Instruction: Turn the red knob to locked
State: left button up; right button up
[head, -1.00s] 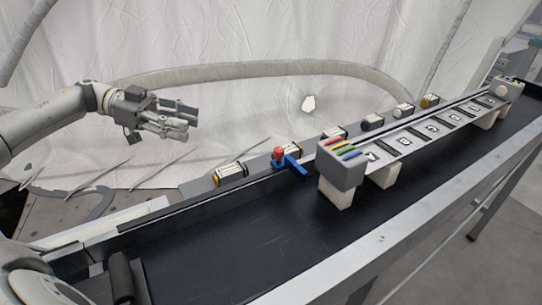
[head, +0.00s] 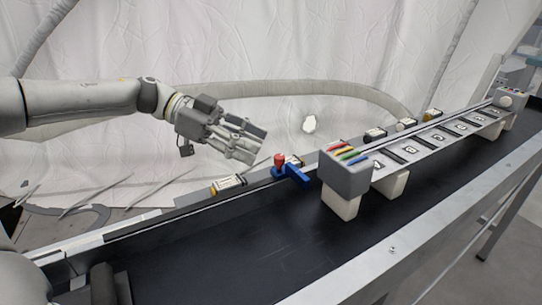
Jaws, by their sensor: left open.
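The red knob (head: 279,160) stands upright on a blue bracket (head: 292,175) at the far edge of the black conveyor. My left gripper (head: 254,144) is open and empty. In the picture it is just up and left of the knob, with its fingers pointing right and slightly down. A gap shows between the fingertips and the knob. I cannot tell the knob's setting from this view.
A grey box (head: 345,175) with coloured strips stands on the conveyor (head: 230,240) right of the knob. A raised rail with numbered plates (head: 428,138) runs from it to the far right. Several small labelled cylinders, one being (head: 228,185), line the far edge.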

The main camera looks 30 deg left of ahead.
aim_at(277, 156)
pick_arm(q)
jog(key=x, duration=0.5)
jog(key=shift+b, duration=0.35)
pick_arm(e)
jog(key=r, duration=0.3)
jog(key=shift+w+r, duration=0.2)
jog(key=shift+r, duration=0.05)
pick_arm(q)
grip_shut()
